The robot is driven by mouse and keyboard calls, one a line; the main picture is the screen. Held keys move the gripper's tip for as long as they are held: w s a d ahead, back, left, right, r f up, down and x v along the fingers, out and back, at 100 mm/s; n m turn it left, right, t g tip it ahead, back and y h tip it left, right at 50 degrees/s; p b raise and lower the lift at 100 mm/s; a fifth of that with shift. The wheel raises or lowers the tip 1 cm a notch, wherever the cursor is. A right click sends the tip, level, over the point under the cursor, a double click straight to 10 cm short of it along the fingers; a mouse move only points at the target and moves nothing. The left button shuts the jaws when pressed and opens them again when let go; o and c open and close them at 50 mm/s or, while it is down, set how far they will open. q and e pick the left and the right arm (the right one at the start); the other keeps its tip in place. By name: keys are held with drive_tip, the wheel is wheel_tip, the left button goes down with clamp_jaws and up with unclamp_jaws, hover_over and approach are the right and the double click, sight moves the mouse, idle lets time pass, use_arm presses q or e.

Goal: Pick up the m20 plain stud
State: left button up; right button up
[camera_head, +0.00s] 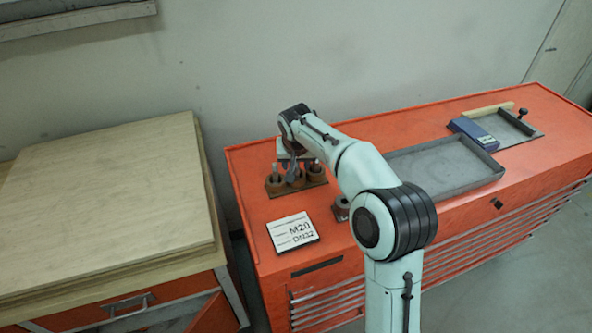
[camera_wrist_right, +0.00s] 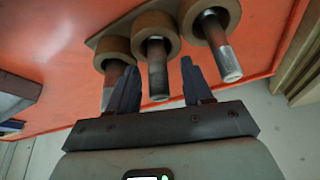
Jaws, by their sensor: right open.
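Three studs stand in round brown holders on a small board (camera_head: 313,192) at the left end of the orange cabinet. In the right wrist view, the middle stud (camera_wrist_right: 157,72) is dark and lies between the two fingers of my right gripper (camera_wrist_right: 158,64). The right-hand stud (camera_wrist_right: 221,48) has a bright metal end. The left-hand stud (camera_wrist_right: 112,78) is partly hidden by a finger. I cannot tell which stud is the plain M20 one. My right gripper is open, with a gap visible beside the middle stud. My left gripper is not in view.
A sign reading M20 DN32 (camera_head: 293,232) lies in front of the board. A grey tray (camera_head: 440,168) and a blue box (camera_head: 474,133) are to the right on the orange cabinet (camera_head: 258,172). A wooden-topped bench (camera_head: 105,205) stands at left. My right arm hides part of the cabinet top.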

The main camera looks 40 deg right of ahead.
clamp_jaws()
idle(0.3)
